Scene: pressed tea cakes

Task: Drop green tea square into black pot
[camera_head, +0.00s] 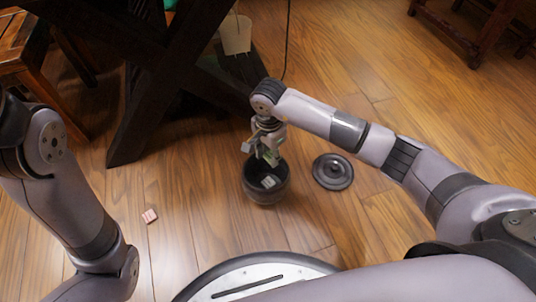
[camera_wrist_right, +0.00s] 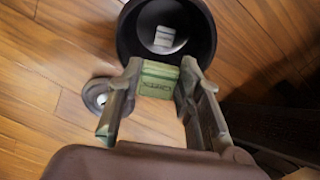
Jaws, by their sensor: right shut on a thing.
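The black pot (camera_head: 267,196) stands open on the wooden floor; its dark wall also shows in the right wrist view (camera_wrist_right: 205,32). My right gripper (camera_head: 268,158) is over the pot's mouth, pointing down. In the right wrist view, my right gripper (camera_wrist_right: 158,88) is shut on the green tea square (camera_wrist_right: 158,79), one finger on each side. The green square is above the pot, near its rim in that view. Another pale square (camera_head: 269,182) lies inside the pot and also shows in the wrist view (camera_wrist_right: 163,36). My left gripper is out of view.
The round dark lid (camera_head: 333,172) lies on the floor right of the pot. A pinkish square (camera_head: 150,216) lies on the floor at the left. A dark crossed-leg table (camera_head: 140,90) stands behind, with a pale bin (camera_head: 236,35) near it. Floor around the pot is mostly clear.

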